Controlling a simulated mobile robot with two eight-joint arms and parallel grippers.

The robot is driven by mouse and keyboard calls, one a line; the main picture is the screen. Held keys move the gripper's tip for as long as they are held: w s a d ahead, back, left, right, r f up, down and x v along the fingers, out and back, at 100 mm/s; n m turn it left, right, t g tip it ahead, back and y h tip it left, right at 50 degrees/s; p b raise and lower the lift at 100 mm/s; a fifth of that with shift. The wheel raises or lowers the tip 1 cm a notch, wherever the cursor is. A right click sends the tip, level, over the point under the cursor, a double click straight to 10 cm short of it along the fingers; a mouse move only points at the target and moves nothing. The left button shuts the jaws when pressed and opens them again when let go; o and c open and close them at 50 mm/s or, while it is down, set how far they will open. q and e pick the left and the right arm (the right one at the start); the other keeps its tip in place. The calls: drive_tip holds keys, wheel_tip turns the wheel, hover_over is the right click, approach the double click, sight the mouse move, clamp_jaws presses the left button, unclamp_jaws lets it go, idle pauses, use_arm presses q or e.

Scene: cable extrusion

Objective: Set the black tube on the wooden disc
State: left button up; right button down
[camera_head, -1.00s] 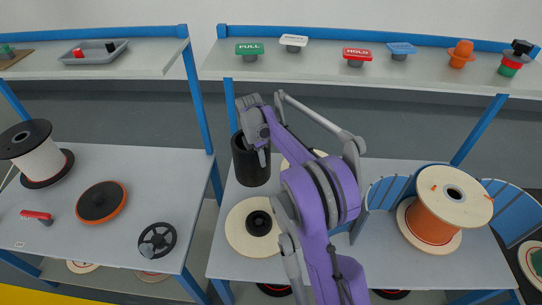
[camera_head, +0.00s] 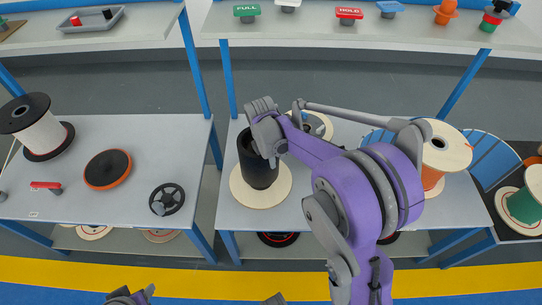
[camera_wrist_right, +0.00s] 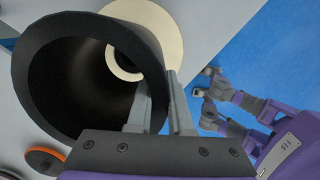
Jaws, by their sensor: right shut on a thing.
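The black tube (camera_head: 258,165) stands upright over the wooden disc (camera_head: 284,187), a pale round plate on the right table. The disc's small black hub is hidden by the tube in the head view. My right gripper (camera_head: 272,143) is shut on the tube's upper rim. In the right wrist view, the fingers (camera_wrist_right: 158,105) pinch the tube's wall (camera_wrist_right: 28,75), and part of the disc (camera_wrist_right: 165,22) shows beyond and through the bore. I cannot tell whether the tube's bottom touches the disc. Part of my left arm's end (camera_head: 130,297) shows at the bottom edge; its jaws are unclear.
Another pale disc (camera_head: 322,124) lies behind my right arm. An orange spool (camera_head: 440,160) and blue curved panels (camera_head: 495,160) stand to the right. The left table (camera_head: 120,135) holds a white spool (camera_head: 38,128), an orange-rimmed disc (camera_head: 108,169) and a black wheel (camera_head: 166,200).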

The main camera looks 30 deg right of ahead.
sight(270, 170)
drive_tip(key=shift+f+b, duration=1.25)
drive_tip(key=shift+f, duration=1.05)
drive_tip(key=shift+f+b, duration=0.6)
drive_tip(key=c, duration=1.1)
unclamp_jaws()
